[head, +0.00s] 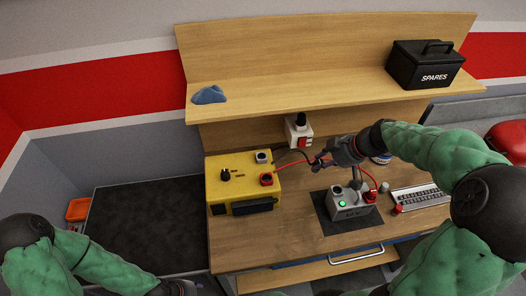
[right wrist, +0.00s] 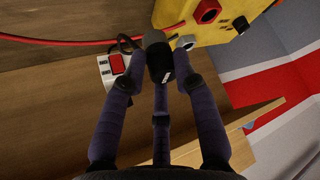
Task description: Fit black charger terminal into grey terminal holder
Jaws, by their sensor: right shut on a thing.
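The black charger terminal (right wrist: 158,58) is a dark cylinder with small white lettering, between the fingers of my right gripper (right wrist: 158,75). In the head view my right gripper (head: 318,163) is beside the yellow unit, and its fingers largely hide the terminal. The grey terminal holder (head: 263,157) is a ring-shaped socket on top of the yellow unit. In the right wrist view the holder (right wrist: 186,42) appears just right of the terminal; they look apart. My left gripper (head: 178,288) is cut off at the bottom edge, so its jaws do not show clearly.
The yellow unit (head: 238,190) also has a red socket (head: 266,180). A red cable crosses to the grey box (head: 352,212) with a green light.

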